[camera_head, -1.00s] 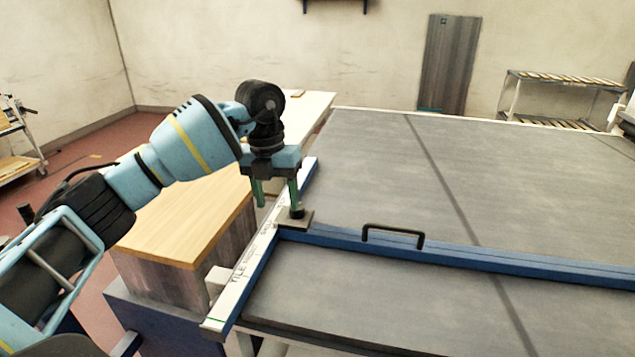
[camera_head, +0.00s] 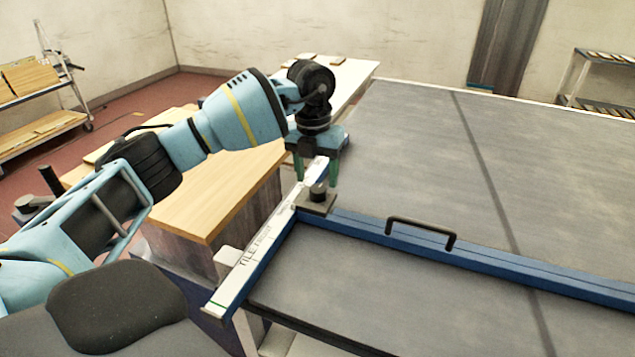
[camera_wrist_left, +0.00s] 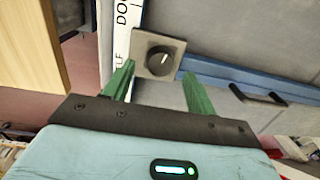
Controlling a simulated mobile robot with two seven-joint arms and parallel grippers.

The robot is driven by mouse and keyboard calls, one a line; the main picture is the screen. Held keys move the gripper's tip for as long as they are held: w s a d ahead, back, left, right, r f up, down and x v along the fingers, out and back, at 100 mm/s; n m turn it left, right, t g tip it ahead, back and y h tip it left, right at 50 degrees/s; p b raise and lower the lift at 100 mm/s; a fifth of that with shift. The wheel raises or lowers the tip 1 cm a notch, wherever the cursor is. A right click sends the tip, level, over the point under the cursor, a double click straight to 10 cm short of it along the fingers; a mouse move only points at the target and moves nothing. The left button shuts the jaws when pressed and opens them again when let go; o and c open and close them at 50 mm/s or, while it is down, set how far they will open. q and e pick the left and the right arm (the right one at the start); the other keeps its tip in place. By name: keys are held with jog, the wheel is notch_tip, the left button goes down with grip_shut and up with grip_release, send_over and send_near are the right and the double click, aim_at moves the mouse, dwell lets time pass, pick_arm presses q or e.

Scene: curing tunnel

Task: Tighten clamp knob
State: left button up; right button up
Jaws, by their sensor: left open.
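The clamp knob (camera_head: 318,191) is a small black round knob on a grey square plate, where the blue fence meets the white-topped rail. In the left wrist view the knob (camera_wrist_left: 160,60) shows a white pointer line and lies just beyond and between the fingertips. My left gripper (camera_head: 316,180) has green fingers pointing down. It is open and empty, above and slightly behind the knob, and does not appear to grip it. The fingers (camera_wrist_left: 158,78) are spread apart in the wrist view. My right gripper is not in view.
A blue fence (camera_head: 500,264) with a black handle (camera_head: 420,230) crosses the grey table (camera_head: 420,140). The white rail (camera_head: 248,262) carries lettering. A wooden-topped block (camera_head: 215,200) stands left of the rail, under my left arm. A cart (camera_head: 40,125) stands at the far left.

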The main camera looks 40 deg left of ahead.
aim_at(318, 193)
pick_arm(q)
jog(key=shift+f, duration=1.4)
jog(key=shift+c, duration=0.3)
jog(key=c, duration=0.9)
